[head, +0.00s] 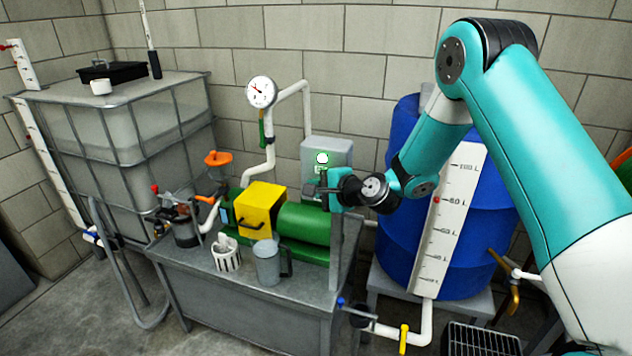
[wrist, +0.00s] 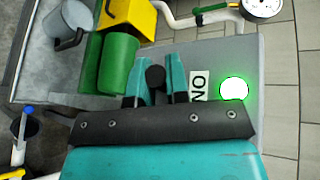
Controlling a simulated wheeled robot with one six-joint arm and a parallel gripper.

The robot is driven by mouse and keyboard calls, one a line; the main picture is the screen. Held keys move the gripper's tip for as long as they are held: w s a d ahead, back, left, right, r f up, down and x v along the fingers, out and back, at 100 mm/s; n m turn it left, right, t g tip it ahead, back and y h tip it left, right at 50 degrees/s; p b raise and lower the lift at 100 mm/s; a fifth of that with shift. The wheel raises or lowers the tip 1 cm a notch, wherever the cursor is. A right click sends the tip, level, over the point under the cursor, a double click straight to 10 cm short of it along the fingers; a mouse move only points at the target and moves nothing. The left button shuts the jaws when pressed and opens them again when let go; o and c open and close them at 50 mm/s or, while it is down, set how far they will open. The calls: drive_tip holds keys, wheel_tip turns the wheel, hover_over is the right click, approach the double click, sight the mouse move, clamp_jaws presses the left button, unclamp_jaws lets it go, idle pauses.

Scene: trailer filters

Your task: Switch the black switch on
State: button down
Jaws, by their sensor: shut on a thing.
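The grey switch box (head: 342,153) is on the wall side behind the green pump (head: 305,222) in the head view. Its round lamp (head: 322,158) glows green. In the wrist view the lamp (wrist: 233,89) is lit green beside a white "ON" label (wrist: 198,86). The black switch (wrist: 155,75) is a dark knob between the two teal fingers of my gripper (wrist: 157,88). My gripper is shut on it. In the head view my gripper (head: 325,189) is at the lower front of the box, and the switch is hidden.
A yellow block (head: 259,208), a white slotted cup (head: 226,254) and a grey jug (head: 268,264) are on the metal bench (head: 240,295). A blue barrel (head: 470,245) is right of the box. A pressure gauge (head: 261,92) is at upper left of the box.

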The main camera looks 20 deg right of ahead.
idle(0.4)
drive_tip(key=c, duration=1.1)
unclamp_jaws()
drive_tip(key=b+v, duration=0.4)
drive_tip(key=v, duration=1.3)
drive_tip(key=shift+s+d+b, duration=0.15)
drive_tip(key=shift+b, duration=0.2)
